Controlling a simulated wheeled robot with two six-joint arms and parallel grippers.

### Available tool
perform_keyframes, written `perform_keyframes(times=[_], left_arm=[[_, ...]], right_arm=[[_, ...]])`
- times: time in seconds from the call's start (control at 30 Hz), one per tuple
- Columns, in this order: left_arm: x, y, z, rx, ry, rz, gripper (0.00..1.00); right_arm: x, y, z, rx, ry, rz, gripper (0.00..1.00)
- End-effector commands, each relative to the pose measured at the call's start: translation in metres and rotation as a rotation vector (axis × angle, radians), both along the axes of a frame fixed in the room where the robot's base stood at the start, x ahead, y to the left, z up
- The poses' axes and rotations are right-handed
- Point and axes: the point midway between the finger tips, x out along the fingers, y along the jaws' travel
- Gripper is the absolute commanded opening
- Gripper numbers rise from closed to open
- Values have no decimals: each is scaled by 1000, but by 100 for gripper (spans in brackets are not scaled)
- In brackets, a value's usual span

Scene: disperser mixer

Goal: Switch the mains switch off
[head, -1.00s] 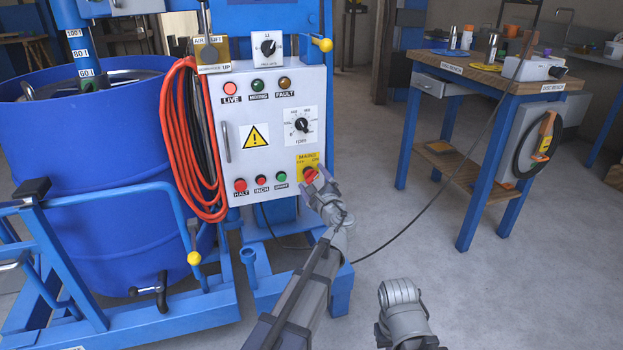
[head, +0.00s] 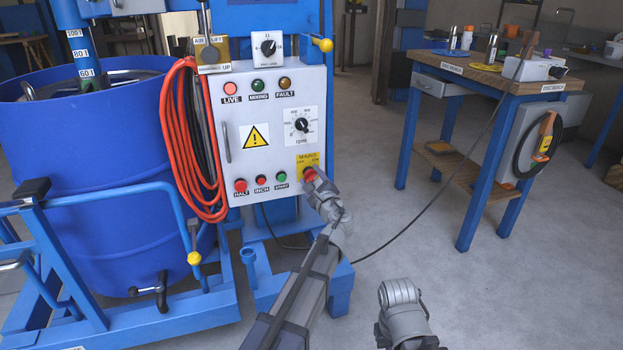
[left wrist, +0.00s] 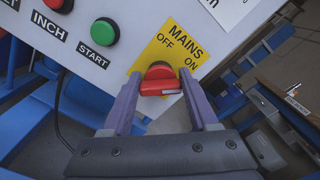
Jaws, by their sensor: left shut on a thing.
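The mains switch is a red rotary knob on a yellow plate marked MAINS, OFF and ON, at the lower right of the white control panel (head: 270,130). In the left wrist view the red mains switch (left wrist: 160,78) sits between the two fingers of my left gripper (left wrist: 160,92). The fingers are shut on the knob's sides. In the head view my left gripper (head: 311,176) reaches up to the knob from below and partly covers it. The yellow plate (head: 308,160) shows above it. My right arm shows at the bottom, but its gripper's fingers are not visible.
HALT (head: 240,185), INCH (head: 262,181) and START (head: 282,177) buttons lie left of the switch. A red cable coil (head: 185,140) hangs by the panel. The blue drum (head: 90,160) stands left.

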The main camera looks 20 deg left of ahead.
Motion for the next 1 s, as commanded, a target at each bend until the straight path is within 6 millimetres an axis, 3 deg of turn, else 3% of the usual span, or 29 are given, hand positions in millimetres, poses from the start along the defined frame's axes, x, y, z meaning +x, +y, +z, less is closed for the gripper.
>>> perform_keyframes(times=[0.13,0.47,1.0], left_arm=[[0,0,0,0,0,0,4],[0,0,0,-52,-34,-1,4],[-1,1,-3,-436,-292,0,4]], right_arm=[[0,0,0,0,0,0,0],[0,0,0,0,0,0,0],[0,0,-3,0,0,0,0]])
